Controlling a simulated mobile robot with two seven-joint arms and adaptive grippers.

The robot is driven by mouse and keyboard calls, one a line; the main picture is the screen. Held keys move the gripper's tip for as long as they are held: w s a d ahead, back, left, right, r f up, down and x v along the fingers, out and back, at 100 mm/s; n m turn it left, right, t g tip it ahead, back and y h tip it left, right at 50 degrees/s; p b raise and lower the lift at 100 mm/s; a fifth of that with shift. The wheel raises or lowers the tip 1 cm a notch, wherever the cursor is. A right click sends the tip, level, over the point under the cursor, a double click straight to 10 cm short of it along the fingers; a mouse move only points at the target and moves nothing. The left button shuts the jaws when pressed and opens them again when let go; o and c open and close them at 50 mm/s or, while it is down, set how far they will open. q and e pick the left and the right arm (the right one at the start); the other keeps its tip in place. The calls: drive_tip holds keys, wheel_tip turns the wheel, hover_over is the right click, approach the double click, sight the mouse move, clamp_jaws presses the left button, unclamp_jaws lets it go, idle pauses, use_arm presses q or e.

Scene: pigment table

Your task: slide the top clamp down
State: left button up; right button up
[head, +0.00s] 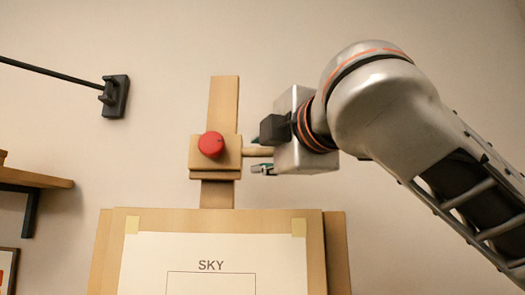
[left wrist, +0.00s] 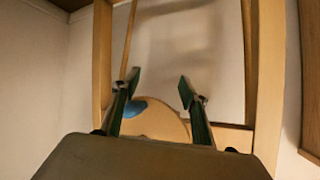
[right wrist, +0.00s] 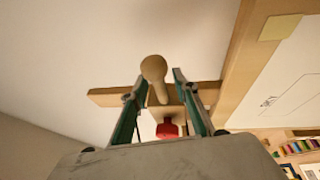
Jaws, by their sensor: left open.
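The top clamp (head: 228,157) is a wooden block on the easel's mast (head: 223,105), above the board. The red knob (right wrist: 167,130) shows below. My left gripper (left wrist: 158,80) is open and empty; it is outside the head view.
The easel board (head: 336,250) carries a taped sheet (head: 210,248) marked SKY below the clamp. A dark wall bracket (head: 115,97) with a rod and a shelf (head: 35,178) are at left. The left wrist view shows wooden legs (left wrist: 102,60) and a rounded tan piece with a blue patch (left wrist: 133,108).

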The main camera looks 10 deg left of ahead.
drive_tip(key=shift+c, duration=0.5)
clamp_jaws()
drive_tip(key=shift+f, duration=0.45)
drive_tip(key=f+b, duration=0.2)
drive_tip(key=f, duration=0.1)
drive_tip(key=f+b, duration=0.1)
drive_tip(key=f, duration=0.1)
drive_tip(key=shift+s+f, duration=0.15)
drive_tip(key=shift+s, duration=0.2)
drive_tip(key=shift+o, duration=0.5)
unclamp_jaws()
drive_tip(key=shift+s+d, duration=0.1)
